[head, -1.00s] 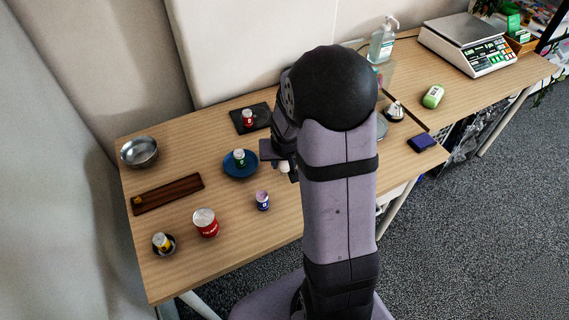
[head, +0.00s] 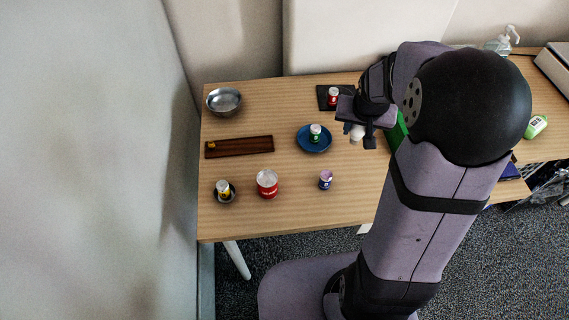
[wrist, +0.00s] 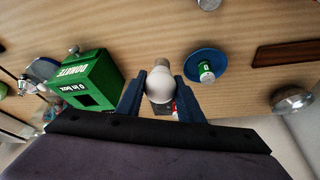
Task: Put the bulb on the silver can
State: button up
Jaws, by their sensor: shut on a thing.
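My gripper (wrist: 161,98) is shut on a white bulb (wrist: 159,83), its rounded glass between the two fingers and its narrower end pointing away from the wrist. In the head view the bulb (head: 356,133) hangs from my gripper (head: 359,136) above the table, right of the blue plate. I cannot pick out a plainly silver can. A small grey object (wrist: 74,49) by the green box is too small to tell. A red-labelled can (head: 267,184) with a silvery top stands at the front of the table, away from the gripper.
A green donation box (wrist: 83,82) stands near the gripper. A blue plate (head: 301,144) holds a small green can (head: 315,132). A blue-labelled can (head: 325,181), wooden tray (head: 239,147), metal bowl (head: 223,102) and black tile (head: 324,103) stand around. Table between tray and front cans is clear.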

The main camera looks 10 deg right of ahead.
jog(key=w+a+r+n+y+p, duration=0.1)
jog(key=a+r, duration=0.1)
jog(key=a, duration=0.4)
jog(key=w+a+r+n, duration=0.2)
jog(key=a+r, duration=0.1)
jog(key=a, duration=0.3)
notch_tip(320, 180, up, 2)
jog(key=r+n+g+y, duration=0.1)
jog(key=n+g+y, duration=0.3)
jog(key=n, duration=1.3)
send_over(265, 178)
jog(key=shift+f+t+y, duration=0.25)
jog(key=shift+t+y, duration=0.15)
jog(key=shift+y, duration=0.1)
jog(key=shift+f+p, duration=0.3)
jog(key=shift+f, duration=4.7)
jog(key=shift+f, duration=0.15)
jog(key=o, duration=0.8)
jog(key=shift+o, duration=0.2)
